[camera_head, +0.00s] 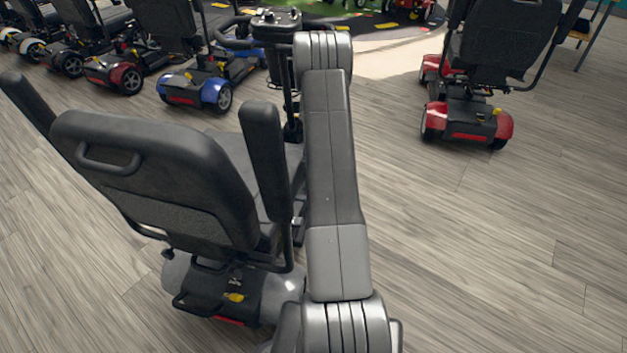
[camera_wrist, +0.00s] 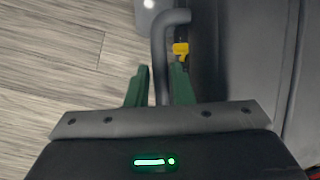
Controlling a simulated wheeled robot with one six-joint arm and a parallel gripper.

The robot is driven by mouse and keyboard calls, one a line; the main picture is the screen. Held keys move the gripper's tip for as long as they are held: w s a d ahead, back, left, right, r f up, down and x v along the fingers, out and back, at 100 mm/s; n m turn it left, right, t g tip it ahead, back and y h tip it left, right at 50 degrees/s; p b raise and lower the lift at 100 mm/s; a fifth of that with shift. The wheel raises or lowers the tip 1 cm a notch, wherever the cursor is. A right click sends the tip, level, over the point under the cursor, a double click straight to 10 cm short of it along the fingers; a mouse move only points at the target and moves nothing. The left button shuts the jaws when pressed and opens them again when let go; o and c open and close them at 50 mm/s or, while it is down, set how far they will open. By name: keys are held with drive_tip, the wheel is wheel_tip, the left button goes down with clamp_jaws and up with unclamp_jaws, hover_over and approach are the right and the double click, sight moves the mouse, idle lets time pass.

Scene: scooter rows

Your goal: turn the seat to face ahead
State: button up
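The scooter's seat (camera_head: 150,175) is at the left in the head view, its black backrest towards me and slanted relative to the scooter's rear (camera_head: 225,295). The right armrest (camera_head: 265,150) stands upright beside the backrest. The steering column (camera_head: 285,75) rises beyond it. In the wrist view, my gripper (camera_wrist: 161,68) has its two green fingers apart, with a dark bent tube (camera_wrist: 159,45) between them. The tube looks like the armrest's post; I cannot tell whether the fingers touch it. A large grey surface (camera_wrist: 260,55), probably the seat, fills the right side. The gripper is hidden in the head view.
A red scooter (camera_head: 470,115) stands at the upper right. Several scooters line the upper left, including a blue one (camera_head: 200,90). The wooden floor (camera_head: 500,240) at right is clear.

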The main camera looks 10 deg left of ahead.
drive_tip(key=shift+o, duration=1.3)
drive_tip(key=p+v, duration=0.2)
drive_tip(key=v, duration=1.1)
drive_tip(key=shift+r, duration=0.35)
drive_tip(key=shift+w+d, duration=0.1)
drive_tip(key=shift+d, duration=0.05)
drive_tip(key=b+x, duration=0.2)
drive_tip(key=x, duration=1.1)
drive_tip(key=shift+a+f, duration=0.2)
drive_tip(key=shift+f, duration=0.15)
